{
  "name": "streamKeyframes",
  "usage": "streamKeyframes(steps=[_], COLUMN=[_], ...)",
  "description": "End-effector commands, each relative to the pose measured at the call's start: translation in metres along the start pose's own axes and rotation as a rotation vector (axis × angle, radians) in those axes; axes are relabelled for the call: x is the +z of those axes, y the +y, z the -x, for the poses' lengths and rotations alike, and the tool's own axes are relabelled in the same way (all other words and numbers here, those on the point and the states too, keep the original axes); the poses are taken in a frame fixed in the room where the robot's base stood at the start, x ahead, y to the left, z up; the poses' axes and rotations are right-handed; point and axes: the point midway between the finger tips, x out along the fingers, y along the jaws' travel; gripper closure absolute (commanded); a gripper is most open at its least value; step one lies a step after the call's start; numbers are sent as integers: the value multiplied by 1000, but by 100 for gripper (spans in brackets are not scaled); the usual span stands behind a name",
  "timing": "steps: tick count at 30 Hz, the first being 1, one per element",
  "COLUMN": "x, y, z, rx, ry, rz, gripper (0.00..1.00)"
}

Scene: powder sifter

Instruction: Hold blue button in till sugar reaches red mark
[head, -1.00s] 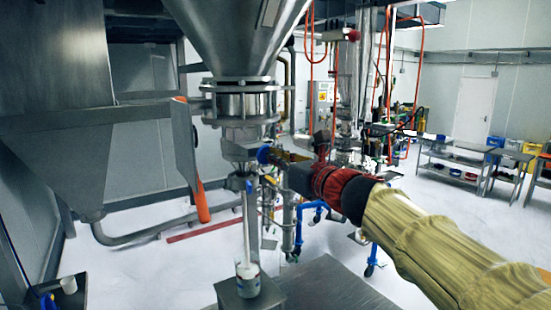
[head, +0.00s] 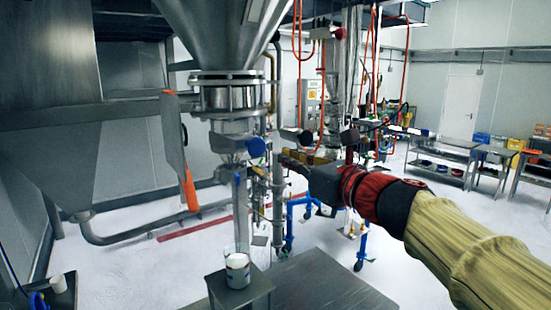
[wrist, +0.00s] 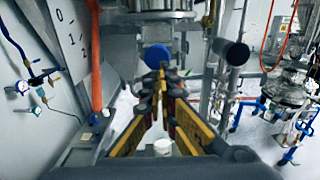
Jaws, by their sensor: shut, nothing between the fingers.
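The round blue button (head: 255,146) sits on the right side of the metal outlet under the big steel hopper (head: 228,95). My gripper (head: 284,158) is shut and empty. Its tips are just right of the button, with a visible gap between them. In the wrist view the button (wrist: 158,56) shows just beyond my fingertips (wrist: 162,70). A clear cup (head: 237,270) stands on a small metal stand below the outlet, with white sugar in it. The cup also shows low in the wrist view (wrist: 162,146). The red mark is too small to tell against the sugar level.
The small stand (head: 225,292) adjoins a flat metal table (head: 325,290). A white cup (head: 58,284) stands at far left. Pipes and blue fittings stand behind my arm.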

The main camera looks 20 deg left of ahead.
Motion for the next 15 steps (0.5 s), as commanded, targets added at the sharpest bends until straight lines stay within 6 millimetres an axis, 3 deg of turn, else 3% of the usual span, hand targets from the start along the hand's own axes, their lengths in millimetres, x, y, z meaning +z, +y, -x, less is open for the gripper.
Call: streamKeyframes(steps=[6, 15], x=[0, 0], y=[0, 1], z=[26, 30], rx=[-1, 1], ry=[-1, 0], rz=[0, 0], gripper=[100, 100])
